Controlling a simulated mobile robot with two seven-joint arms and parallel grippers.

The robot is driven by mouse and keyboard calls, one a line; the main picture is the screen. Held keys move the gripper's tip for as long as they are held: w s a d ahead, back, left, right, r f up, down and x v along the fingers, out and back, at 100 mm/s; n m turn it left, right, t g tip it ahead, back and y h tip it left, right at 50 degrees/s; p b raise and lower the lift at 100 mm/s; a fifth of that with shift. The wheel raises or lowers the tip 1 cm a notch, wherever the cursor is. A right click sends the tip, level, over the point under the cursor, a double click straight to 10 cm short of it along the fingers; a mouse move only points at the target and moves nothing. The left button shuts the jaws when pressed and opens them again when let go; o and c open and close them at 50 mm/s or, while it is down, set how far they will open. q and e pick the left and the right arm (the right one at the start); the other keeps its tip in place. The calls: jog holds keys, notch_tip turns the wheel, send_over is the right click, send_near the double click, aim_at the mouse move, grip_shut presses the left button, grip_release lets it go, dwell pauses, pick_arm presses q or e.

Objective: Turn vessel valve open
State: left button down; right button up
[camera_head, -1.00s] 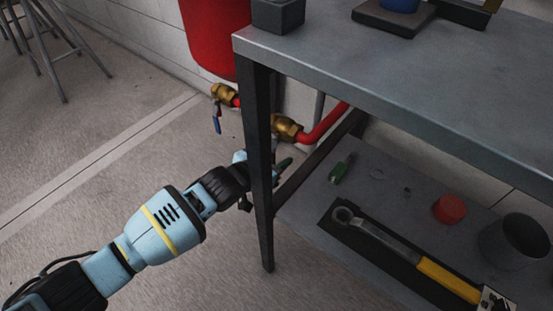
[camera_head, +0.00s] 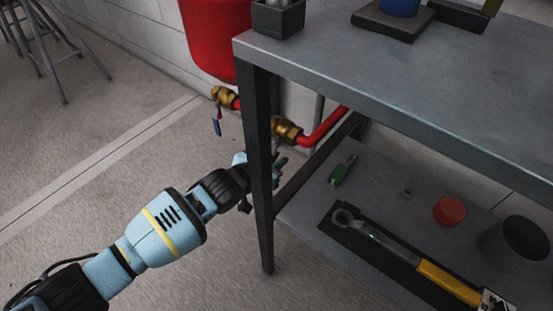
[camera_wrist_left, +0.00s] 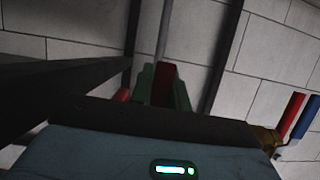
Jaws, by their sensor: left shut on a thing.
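The red vessel (camera_head: 215,38) hangs at the wall behind the bench. A brass valve (camera_head: 222,96) with a blue lever (camera_head: 217,127) hanging down sits below it. A second brass valve (camera_head: 287,130) joins the red pipe (camera_head: 325,124) behind the bench leg. My left gripper (camera_head: 279,163) is just below this second valve, partly hidden by the leg. In the left wrist view its greenish fingers (camera_wrist_left: 164,88) are shut on a dark red handle (camera_wrist_left: 164,75). The handle's join to the valve is hidden. My right gripper is out of view.
The bench leg (camera_head: 262,190) stands in front of my left wrist. The lower shelf (camera_head: 310,200) holds a wrench (camera_head: 385,240), a red cap (camera_head: 449,210), a green-handled tool (camera_head: 340,172) and a dark cup (camera_head: 515,240).

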pick_arm(q)
jog(key=w+a+m+t+y+p, duration=0.1)
jog(key=a+m+p, duration=0.1)
jog(key=w+a+r+m+t+y+p, duration=0.1)
jog(key=m, duration=0.1)
jog(key=shift+w+a+r+m+p, duration=0.15)
jog(key=shift+w+a+m+p, duration=0.15)
jog(key=shift+a+p, duration=0.05)
dwell(0.4)
dwell(0.3)
jog(key=c, duration=1.4)
grip_release()
jog(key=shift+c, duration=0.2)
jog(key=shift+o, duration=0.5)
